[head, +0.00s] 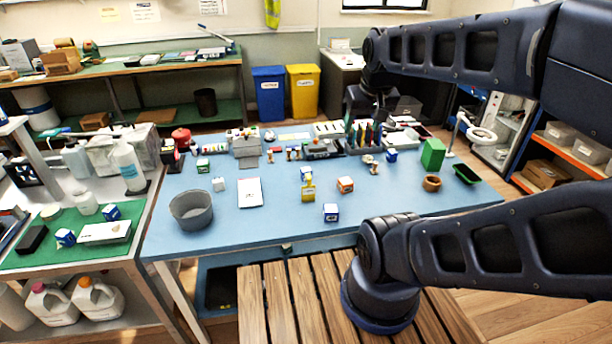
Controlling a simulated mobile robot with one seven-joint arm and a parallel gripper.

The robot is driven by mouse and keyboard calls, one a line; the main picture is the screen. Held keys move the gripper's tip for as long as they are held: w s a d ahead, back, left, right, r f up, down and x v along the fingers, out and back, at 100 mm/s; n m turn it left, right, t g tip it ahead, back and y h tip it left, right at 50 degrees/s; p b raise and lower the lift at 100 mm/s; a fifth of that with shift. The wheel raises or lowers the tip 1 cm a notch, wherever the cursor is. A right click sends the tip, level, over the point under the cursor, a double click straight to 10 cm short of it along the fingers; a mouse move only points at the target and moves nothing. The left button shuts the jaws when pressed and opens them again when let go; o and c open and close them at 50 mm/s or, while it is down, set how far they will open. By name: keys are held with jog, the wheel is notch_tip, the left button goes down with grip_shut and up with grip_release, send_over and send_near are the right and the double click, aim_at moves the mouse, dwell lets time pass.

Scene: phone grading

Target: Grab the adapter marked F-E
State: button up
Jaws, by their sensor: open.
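Several small labelled boxes are on the blue table (270,228), and their marks are too small to read, so I cannot tell which is F-E. They include a blue-and-white box (331,212) near the front edge, an orange-and-white box (345,185), a yellow item (308,191), a blue box (305,173), a green-and-white box (203,165), a white box (218,184) and a blue box (391,156). My gripper (368,112) hangs over the back of the table, dark and small; it is open, with its fingertips hard to make out. No box is seen in it.
A grey bin (192,210) and a white sheet or pad (250,192) lie left of centre. Pen holders (363,137) and trays line the back edge. The front right tabletop is fairly clear.

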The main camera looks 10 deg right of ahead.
jog(key=w+f+n+g+h, duration=0.15)
jog(key=w+n, duration=0.35)
jog(key=w, duration=0.6)
jog(key=n+g+h, duration=0.3)
jog(key=n, duration=1.1)
send_over(305, 169)
jog(key=a, duration=0.4)
notch_tip(305, 169, down, 28)
jog(key=shift+d+x, duration=0.15)
jog(key=shift+x, duration=2.4)
jog(key=shift+d+x, duration=0.1)
jog(key=shift+x, duration=2.45)
jog(key=shift+s+r, duration=0.15)
jog(key=c, duration=1.1)
jog(key=shift+o, duration=0.2)
jog(key=shift+r, duration=0.1)
